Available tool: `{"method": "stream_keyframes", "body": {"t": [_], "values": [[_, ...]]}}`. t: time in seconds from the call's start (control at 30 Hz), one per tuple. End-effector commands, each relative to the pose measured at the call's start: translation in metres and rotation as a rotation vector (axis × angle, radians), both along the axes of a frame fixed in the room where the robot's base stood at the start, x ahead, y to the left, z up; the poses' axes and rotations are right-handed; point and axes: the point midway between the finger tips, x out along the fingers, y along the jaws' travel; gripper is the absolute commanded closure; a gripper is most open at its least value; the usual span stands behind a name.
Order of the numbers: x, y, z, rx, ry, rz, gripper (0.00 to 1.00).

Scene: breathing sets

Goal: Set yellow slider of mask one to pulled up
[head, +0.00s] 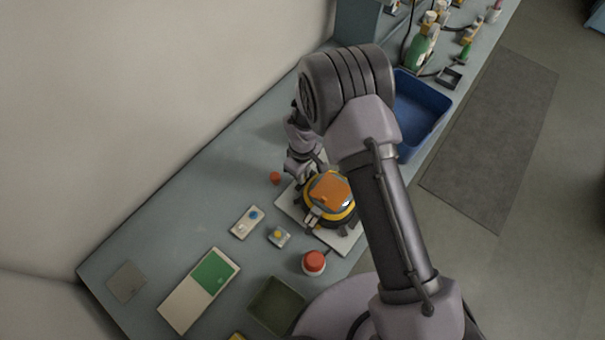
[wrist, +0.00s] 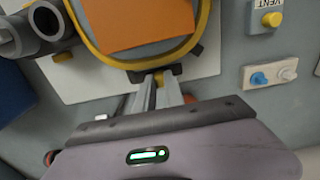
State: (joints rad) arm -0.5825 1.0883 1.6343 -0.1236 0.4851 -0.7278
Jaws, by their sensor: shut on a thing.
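The mask (head: 330,192), with an orange visor and a yellow rim, lies on a white board (head: 347,242) on the bench. In the wrist view its orange visor (wrist: 130,22) and yellow rim (wrist: 92,48) fill the top. My gripper (wrist: 159,84) is at the rim's near edge, over a dark fitting there. Its two fingers are close together, shut on a small yellow piece that looks like the slider (wrist: 160,78). The fingers hide most of it, so its position is hard to tell. In the head view my arm partly covers the gripper and the mask.
A grey cylindrical fitting (wrist: 45,22) sticks out at the mask's side. A yellow VENT button (head: 278,234), a plate with a blue knob (head: 248,222) and a red-topped jar (head: 314,262) stand nearby. A blue bin (head: 424,105) lies beyond my arm. The bench's left end has free room.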

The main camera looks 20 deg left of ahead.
Motion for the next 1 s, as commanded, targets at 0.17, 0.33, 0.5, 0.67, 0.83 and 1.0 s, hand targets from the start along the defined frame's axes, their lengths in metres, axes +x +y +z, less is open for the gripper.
{"method": "stream_keyframes", "body": {"t": [0.17, 0.33, 0.5, 0.67, 0.83, 1.0], "values": [[0.0001, 0.0001, 0.0002, 0.0, 0.0, 0.0, 1.0], [0.0001, 0.0002, 0.0001, 0.0, 0.0, 0.0, 1.0], [-0.0063, 0.0028, -0.0023, 0.0, 0.0, -0.001, 1.0], [-0.0067, 0.0025, -0.0002, -0.001, 0.001, -0.001, 1.0], [-0.0066, 0.0026, -0.0001, -0.001, 0.001, -0.001, 0.64], [-0.0063, 0.0025, 0.0, 0.0, 0.001, 0.0, 0.64]]}}
